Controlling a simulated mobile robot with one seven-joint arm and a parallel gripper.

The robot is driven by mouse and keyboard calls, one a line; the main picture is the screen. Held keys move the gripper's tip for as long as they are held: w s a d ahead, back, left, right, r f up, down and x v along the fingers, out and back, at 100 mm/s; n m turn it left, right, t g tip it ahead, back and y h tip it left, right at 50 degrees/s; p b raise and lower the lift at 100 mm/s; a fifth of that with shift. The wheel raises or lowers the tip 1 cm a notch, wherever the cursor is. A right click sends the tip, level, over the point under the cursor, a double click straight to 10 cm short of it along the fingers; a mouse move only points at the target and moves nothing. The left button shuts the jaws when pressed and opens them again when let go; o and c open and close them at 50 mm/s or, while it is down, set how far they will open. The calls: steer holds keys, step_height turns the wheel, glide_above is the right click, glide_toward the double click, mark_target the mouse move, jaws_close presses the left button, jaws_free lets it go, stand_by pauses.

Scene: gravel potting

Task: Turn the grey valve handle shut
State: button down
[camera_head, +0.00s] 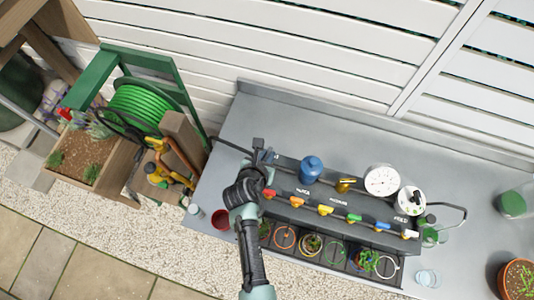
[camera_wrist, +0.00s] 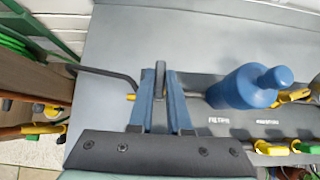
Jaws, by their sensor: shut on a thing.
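The grey valve handle (camera_wrist: 160,76) stands between the two blue fingers of my gripper (camera_wrist: 160,88) in the wrist view. The fingers are shut on it, and its upper part shows past the fingertips. It lies across the line of the dark inlet pipe (camera_wrist: 108,73), which enters from the left. In the camera_head view, the grey handle (camera_head: 258,144) shows just beyond my gripper (camera_head: 264,157), at the left end of the manifold. My gripper hides the valve body and the lower part of the handle.
A blue filter (camera_head: 312,166) stands close to the right of my gripper. Further right are a brass fitting (camera_head: 345,184), a pressure gauge (camera_head: 381,180) and a white dial (camera_head: 411,199). Several coloured valves line the manifold's front. A red pot (camera_head: 221,218) stands front left. The bench behind is clear.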

steer(key=shift+m, duration=0.3)
steer(key=m+h, duration=0.1)
steer(key=m+g+h+b, duration=0.1)
steer(key=m+h+b, duration=0.1)
steer(key=shift+w+a+f+m+g, duration=0.1)
steer(key=shift+w+a+m+g, duration=0.15)
steer(key=shift+m+g, duration=0.15)
steer(key=m+g+h+b, duration=0.1)
steer(key=m, duration=0.1)
steer(key=m+g+h+b, duration=0.1)
steer(key=m+b, duration=0.1)
steer(key=shift+w+a+m+g, duration=0.1)
steer(key=shift+w+m+g, duration=0.05)
steer(key=shift+m+g, duration=0.2)
steer(key=m+g+b, duration=0.1)
steer(key=b, duration=0.1)
steer(key=m+g+b, duration=0.2)
steer(key=m+g+h+b, duration=0.1)
steer(key=m+b, duration=0.1)
steer(key=shift+w+f, duration=0.2)
steer(key=shift+w, duration=0.05)
steer(key=m+g+b, duration=0.2)
steer(key=b, duration=0.1)
steer(key=shift+m+b, duration=0.3)
steer(key=shift+m, duration=0.05)
steer(key=shift+r+m+g+b, duration=0.15)
steer(key=shift+m+g+b, duration=0.2)
steer(key=shift+m+b, duration=0.1)
steer(key=shift+r, duration=0.1)
